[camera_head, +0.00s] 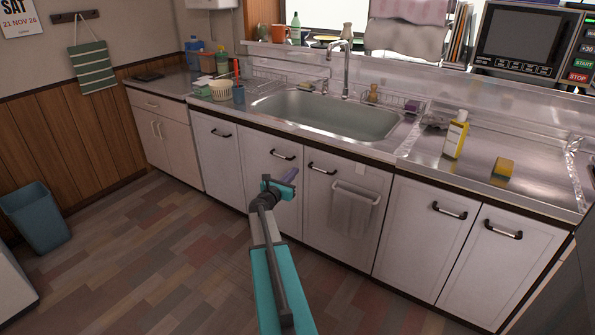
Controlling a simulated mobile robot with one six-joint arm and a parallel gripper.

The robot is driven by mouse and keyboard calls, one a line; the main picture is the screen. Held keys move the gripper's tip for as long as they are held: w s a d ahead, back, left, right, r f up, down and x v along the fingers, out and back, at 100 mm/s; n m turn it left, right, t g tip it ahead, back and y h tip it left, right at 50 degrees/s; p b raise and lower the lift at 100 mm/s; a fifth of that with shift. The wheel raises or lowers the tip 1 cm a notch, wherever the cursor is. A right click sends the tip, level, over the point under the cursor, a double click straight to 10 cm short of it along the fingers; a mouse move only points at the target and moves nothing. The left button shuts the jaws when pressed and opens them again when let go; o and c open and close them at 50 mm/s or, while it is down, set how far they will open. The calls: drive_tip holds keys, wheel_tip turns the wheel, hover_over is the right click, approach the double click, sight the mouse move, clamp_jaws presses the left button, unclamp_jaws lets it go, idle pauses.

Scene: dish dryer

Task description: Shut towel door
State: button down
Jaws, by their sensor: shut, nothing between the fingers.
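The towel door (312,215) is a white cabinet door under the sink, with a dark-ended handle (322,169) near its upper left. A grey towel (352,214) hangs from a white bar (357,191) on its front. The door looks flush with its neighbours, though I cannot rule out a small gap. My gripper (289,178) is in front of the white door just left of the towel door, a little below that door's handle. It is shut and empty. I cannot tell whether it touches the cabinet front.
More white doors with handles (283,155) (449,211) flank the towel door. Above are the steel sink (330,116), a yellow bottle (455,136) and a yellow sponge (503,168). A blue bin (36,218) stands at the left wall. The wooden floor (150,250) is clear.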

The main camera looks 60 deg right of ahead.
drive_tip(key=shift+a, duration=1)
